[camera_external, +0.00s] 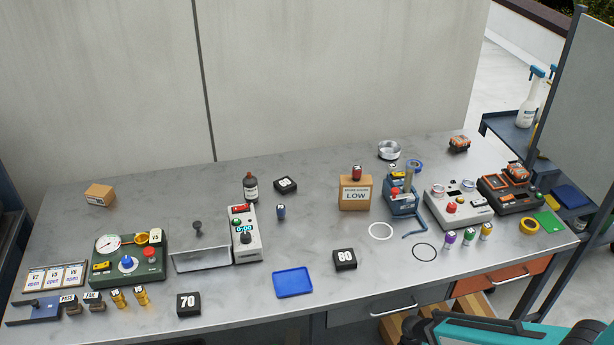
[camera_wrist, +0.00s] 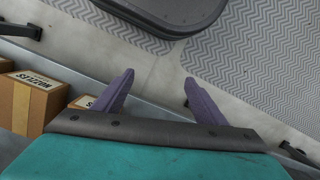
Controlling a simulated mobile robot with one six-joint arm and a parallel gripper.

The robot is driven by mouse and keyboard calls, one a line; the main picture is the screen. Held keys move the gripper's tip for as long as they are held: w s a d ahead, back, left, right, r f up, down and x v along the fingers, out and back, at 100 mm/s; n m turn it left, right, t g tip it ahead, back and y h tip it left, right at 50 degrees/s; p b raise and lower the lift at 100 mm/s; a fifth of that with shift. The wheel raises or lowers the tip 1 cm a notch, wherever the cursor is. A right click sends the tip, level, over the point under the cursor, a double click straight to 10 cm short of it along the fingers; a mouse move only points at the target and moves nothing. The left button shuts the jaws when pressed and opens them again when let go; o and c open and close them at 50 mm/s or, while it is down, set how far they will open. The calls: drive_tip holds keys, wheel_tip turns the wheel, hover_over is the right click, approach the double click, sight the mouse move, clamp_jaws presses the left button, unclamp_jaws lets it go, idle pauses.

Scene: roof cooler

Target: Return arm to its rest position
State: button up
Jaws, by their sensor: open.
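My gripper (camera_wrist: 158,90) shows in the wrist view with its two purple fingers spread apart and nothing between them. It points down over a pale grey floor beside a dark grey rounded part (camera_wrist: 170,14). In the external view a teal and black part of my arm (camera_external: 500,330) is at the bottom right, in front of the workbench (camera_external: 330,265). My gripper's fingers are not visible in that view. The arm is apart from the things on the bench.
Cardboard boxes (camera_wrist: 28,105) lie at the left of the wrist view. The bench holds a green gauge panel (camera_external: 128,258), a blue tray (camera_external: 293,282), a cardboard box marked LOW (camera_external: 355,193) and several devices. A blue side shelf (camera_external: 512,135) with a spray bottle (camera_external: 529,105) stands at the right.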

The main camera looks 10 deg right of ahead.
drive_tip(key=s+d+r+m+g+p, duration=0.1)
drive_tip(key=s+d+r+g+p, duration=0.1)
drive_tip(key=d, duration=0.5)
drive_tip(key=s+d+r+m+g+p, duration=0.1)
drive_tip(key=s+d+r+m+p, duration=0.1)
drive_tip(key=s+d+r, duration=0.2)
drive_tip(key=s+d, duration=0.1)
drive_tip(key=d, duration=0.2)
drive_tip(key=shift+s+d+r+m+g, duration=0.2)
drive_tip(key=shift+s+d+m+g, duration=0.1)
drive_tip(key=shift+s+g, duration=0.1)
drive_tip(key=shift+o, duration=0.7)
drive_tip(key=shift+a, duration=0.1)
idle(0.4)
